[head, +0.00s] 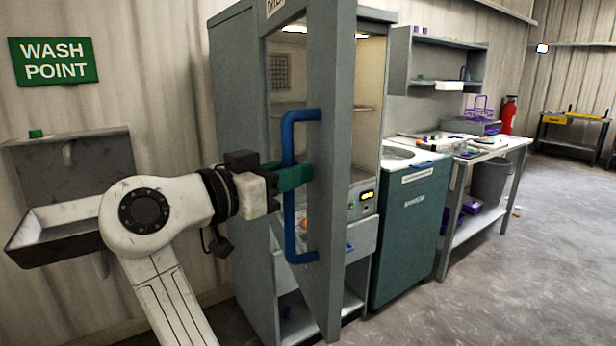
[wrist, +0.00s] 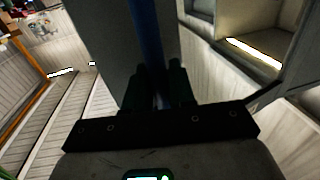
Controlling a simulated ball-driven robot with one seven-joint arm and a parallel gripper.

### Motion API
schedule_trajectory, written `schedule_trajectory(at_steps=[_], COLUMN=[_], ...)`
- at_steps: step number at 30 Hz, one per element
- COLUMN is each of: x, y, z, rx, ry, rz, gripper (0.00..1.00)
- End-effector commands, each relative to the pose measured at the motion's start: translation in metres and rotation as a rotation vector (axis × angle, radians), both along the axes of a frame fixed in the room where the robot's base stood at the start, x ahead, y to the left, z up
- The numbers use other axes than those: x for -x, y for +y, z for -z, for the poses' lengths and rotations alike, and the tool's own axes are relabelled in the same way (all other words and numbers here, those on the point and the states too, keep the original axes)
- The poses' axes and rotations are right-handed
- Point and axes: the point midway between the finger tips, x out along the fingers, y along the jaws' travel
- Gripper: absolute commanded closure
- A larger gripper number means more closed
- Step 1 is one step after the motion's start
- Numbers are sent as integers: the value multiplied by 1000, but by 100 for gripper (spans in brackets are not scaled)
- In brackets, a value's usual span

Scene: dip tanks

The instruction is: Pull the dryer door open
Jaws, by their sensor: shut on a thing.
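The dryer (head: 232,110) is a tall grey cabinet in the middle of the head view. Its door (head: 338,180) stands partly open, swung out toward me, and the lit inside with a shelf shows on both sides of it. A blue vertical bar handle (head: 289,215) is on the door. My gripper (head: 294,177), with green fingers, is shut on the handle at about its middle height. In the wrist view the dark fingers lie on both sides of the blue handle (wrist: 146,35). The fingers hide part of the handle.
A wall basin (head: 70,215) under a green sign is at the left. A teal cabinet (head: 408,235) stands right of the dryer, then a bench (head: 500,150) with purple racks. A red extinguisher (head: 508,115) is farther back. The floor at right is clear.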

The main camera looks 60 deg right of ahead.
Motion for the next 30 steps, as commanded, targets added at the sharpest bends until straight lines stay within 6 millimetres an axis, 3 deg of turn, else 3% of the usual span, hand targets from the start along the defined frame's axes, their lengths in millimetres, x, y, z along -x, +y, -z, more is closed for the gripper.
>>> schedule_trajectory(at_steps=[17,18,21,23,30], x=[-9,-9,-9,-9,-9], y=[7,7,7,7,6], z=[1,1,1,1,0], rx=[-1,-1,-1,0,0], ry=[-1,-1,-1,-1,-1], rz=[2,2,2,1,0], gripper=[100,75,66,60,60])
